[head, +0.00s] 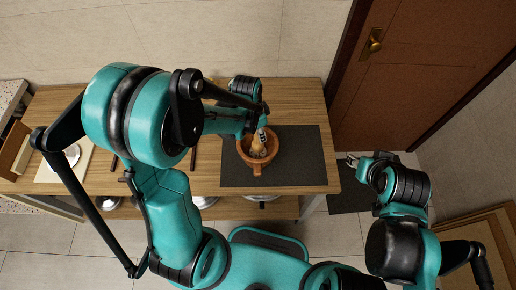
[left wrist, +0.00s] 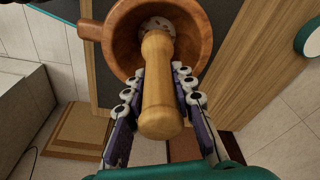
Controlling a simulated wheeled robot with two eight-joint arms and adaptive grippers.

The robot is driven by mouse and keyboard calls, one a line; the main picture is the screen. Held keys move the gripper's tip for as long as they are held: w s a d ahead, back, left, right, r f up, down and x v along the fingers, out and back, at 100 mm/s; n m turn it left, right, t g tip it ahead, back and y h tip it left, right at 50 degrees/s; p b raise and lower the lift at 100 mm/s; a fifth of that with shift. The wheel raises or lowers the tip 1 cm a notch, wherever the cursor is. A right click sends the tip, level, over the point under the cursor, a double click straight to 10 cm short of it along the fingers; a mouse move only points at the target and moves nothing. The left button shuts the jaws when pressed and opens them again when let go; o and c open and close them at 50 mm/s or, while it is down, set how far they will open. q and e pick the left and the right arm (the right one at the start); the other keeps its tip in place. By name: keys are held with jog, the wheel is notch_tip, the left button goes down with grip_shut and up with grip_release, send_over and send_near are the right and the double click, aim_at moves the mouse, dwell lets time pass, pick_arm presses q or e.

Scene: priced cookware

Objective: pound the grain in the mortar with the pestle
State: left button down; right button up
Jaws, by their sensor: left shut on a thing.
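The brown wooden mortar (head: 270,142) stands on a dark mat (head: 300,170) on the wooden table. It also shows in the left wrist view (left wrist: 122,28), with a handle at its left. The light wooden pestle (left wrist: 158,85) reaches into the mortar; its far end is at the pale, speckled grain (left wrist: 158,25). My left gripper (left wrist: 160,88) is shut on the pestle, a finger on either side, above the mortar's near rim. In the head view, the pestle (head: 257,146) shows at the left gripper (head: 262,135). My right gripper (head: 352,160) is off the table's right end, away from the mortar, its fingers apart.
The wooden table (head: 290,95) has bare wood behind the mat. A pale board (head: 62,165) with a round item lies at the table's left end. Pots (head: 205,201) stand on a shelf below. A brown door (head: 425,90) is at the right.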

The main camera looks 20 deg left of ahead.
pick_arm(q)
notch_tip(320, 180, down, 3)
jog(key=b, duration=0.2)
jog(key=shift+f+b, duration=0.2)
jog(key=shift+b, duration=0.1)
notch_tip(320, 180, up, 4)
jog(key=p, duration=0.3)
jog(key=shift+r, duration=0.2)
jog(key=shift+f, duration=0.1)
jog(key=shift+f, duration=0.1)
notch_tip(320, 180, down, 4)
jog(key=b, duration=0.4)
jog(key=shift+f, duration=0.1)
notch_tip(320, 180, up, 4)
jog(key=p, duration=0.3)
jog(key=shift+r, duration=0.2)
jog(key=shift+f, duration=0.15)
